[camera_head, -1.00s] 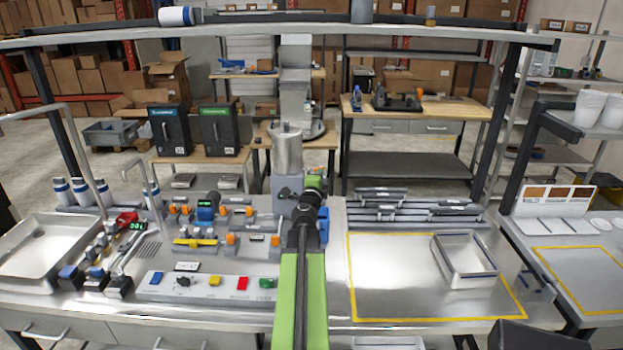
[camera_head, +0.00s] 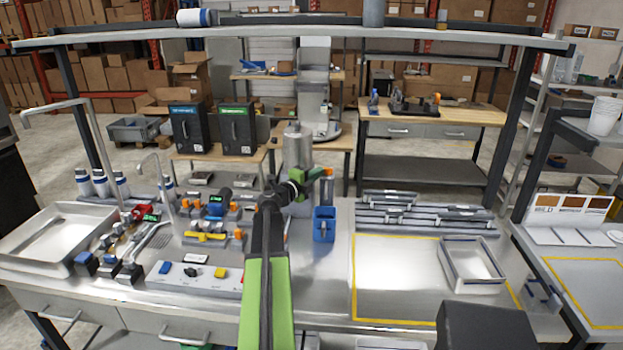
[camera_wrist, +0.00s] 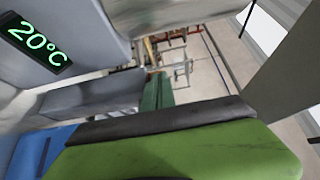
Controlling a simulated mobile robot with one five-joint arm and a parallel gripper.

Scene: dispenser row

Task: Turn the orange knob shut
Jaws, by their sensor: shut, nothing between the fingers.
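Several small orange knobs or handles (camera_head: 239,233) stand among the fittings on the bench, left of my arm; I cannot tell which one the task means. My gripper (camera_head: 313,174) is the small green end beyond my arm, beside the steel cylinder (camera_head: 298,148). It is shut and empty. A small orange-red part (camera_head: 329,172) shows at its right; whether they touch is unclear. A blue holder (camera_head: 325,226) stands below. In the wrist view, a green digital display (camera_wrist: 38,42) reads 20°C at upper left. No orange knob can be made out there.
A white panel with coloured buttons (camera_head: 190,277) lies left of my arm, partly hidden. A sink (camera_head: 22,258) is at far left. A shallow metal tray (camera_head: 470,283) lies at right near the yellow-outlined clear area (camera_head: 385,285). An overhead shelf (camera_head: 420,34) spans the bench.

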